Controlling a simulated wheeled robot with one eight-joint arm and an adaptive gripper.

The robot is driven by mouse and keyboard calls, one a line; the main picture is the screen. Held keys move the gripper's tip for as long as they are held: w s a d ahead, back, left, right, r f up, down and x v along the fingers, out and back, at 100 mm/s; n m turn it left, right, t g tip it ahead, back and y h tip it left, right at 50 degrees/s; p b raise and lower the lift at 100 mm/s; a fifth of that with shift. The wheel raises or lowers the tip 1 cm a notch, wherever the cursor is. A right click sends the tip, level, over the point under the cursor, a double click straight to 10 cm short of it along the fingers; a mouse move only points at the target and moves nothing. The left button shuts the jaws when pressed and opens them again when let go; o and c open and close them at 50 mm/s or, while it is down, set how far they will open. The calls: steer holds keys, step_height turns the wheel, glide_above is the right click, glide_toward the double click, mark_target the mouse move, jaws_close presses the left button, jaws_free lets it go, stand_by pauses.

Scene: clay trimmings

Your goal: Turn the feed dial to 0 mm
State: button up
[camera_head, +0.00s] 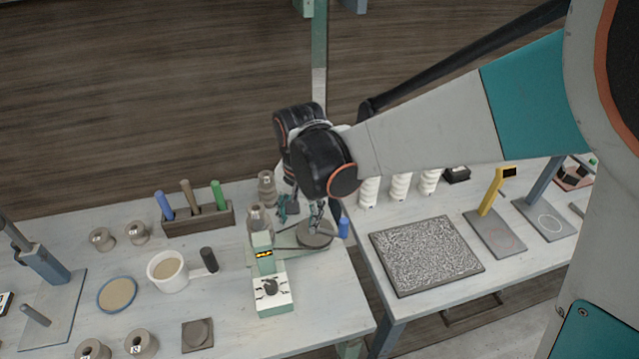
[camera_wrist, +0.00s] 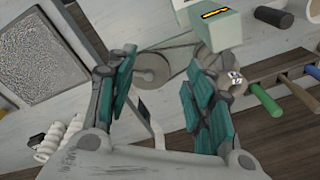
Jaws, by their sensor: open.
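The feed dial (camera_head: 270,287) is a dark knob on the pale front face of a green machine (camera_head: 263,240) near the table's front edge. Its setting is too small to read. My gripper (camera_head: 302,210) is open and empty above the back of the machine and the disc, apart from the dial. The wrist view does not show the dial.
A cup (camera_head: 167,270) with a dark handle and a blue-rimmed dish (camera_head: 117,294) stand left of the machine. A rack of colored sticks (camera_head: 197,219) is behind. A blue cylinder (camera_head: 343,228) stands right of the disc. A speckled slab (camera_head: 426,255) lies on the right table.

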steer(key=n+g, duration=0.1)
steer(key=n, duration=0.1)
glide_above(271, 285)
steer(key=f, duration=0.2)
steer(key=shift+h, duration=0.3)
step_height(271, 285, down, 14)
steer(key=b, duration=0.8)
steer(key=shift+r+b, duration=0.1)
steer(key=shift+b, duration=0.3)
steer(key=c, duration=1.1)
